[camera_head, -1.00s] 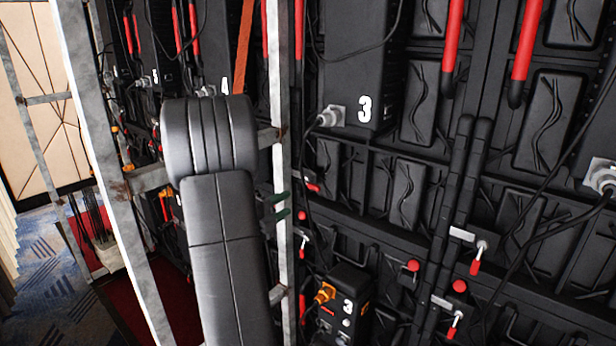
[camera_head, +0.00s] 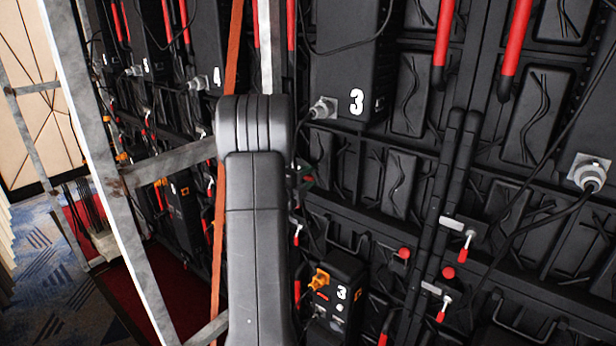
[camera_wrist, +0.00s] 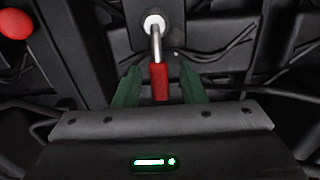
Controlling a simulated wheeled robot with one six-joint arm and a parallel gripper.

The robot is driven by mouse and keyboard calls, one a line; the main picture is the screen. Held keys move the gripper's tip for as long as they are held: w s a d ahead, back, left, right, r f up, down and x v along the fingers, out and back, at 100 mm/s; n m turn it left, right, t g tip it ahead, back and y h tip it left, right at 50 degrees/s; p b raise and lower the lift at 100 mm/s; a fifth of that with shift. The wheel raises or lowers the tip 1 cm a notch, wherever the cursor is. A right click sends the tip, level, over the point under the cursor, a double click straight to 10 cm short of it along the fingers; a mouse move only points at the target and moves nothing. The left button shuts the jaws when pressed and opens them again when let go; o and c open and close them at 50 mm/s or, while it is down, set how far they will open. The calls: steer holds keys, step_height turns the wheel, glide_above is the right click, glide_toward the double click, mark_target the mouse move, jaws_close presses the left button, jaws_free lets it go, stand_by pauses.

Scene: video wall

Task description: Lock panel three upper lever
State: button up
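In the wrist view, a lever with a bare metal shank and a red grip (camera_wrist: 159,82) hangs down from a round white pivot. My gripper (camera_wrist: 160,90) is open, with one green finger on each side of the red grip and a visible gap on both sides. In the head view my arm hides most of the gripper. Panel three carries a large white 3 on its black box (camera_head: 350,75). Left of its lower part, a red-handled lever (camera_head: 297,232) shows just right of my arm. Two more levers, an upper one (camera_head: 466,250) and a lower one (camera_head: 443,308), are farther right.
A smaller box marked 3 (camera_head: 340,290) with an orange plug stands low beside my arm. A metal frame post (camera_head: 100,170) and crossbars are at the left. Red knobs (camera_head: 404,253) and black cables lie across the panels. A red knob (camera_wrist: 15,23) is upper left in the wrist view.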

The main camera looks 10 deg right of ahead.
jaws_close()
steer(key=shift+f, duration=0.1)
steer(key=f+m+b, duration=0.2)
steer(key=b, duration=0.3)
steer(key=shift+a+m, duration=0.1)
steer(key=shift+m, duration=0.3)
steer(key=shift+w+a+f+m+b, duration=0.5)
steer(key=shift+w+m+b, duration=0.15)
steer(key=shift+m+b, duration=2.2)
steer(key=shift+w+a+f+m+b, duration=0.6)
steer(key=shift+m+b, duration=1.55)
steer(key=shift+b, duration=1.45)
steer(key=shift+w+a+f+m+b, duration=0.4)
steer(key=shift+w+m+b, duration=0.35)
steer(key=shift+m+b, duration=2.1)
steer(key=shift+r+n+b, duration=0.1)
steer(key=shift+n+b, duration=0.15)
steer(key=shift+b, duration=0.15)
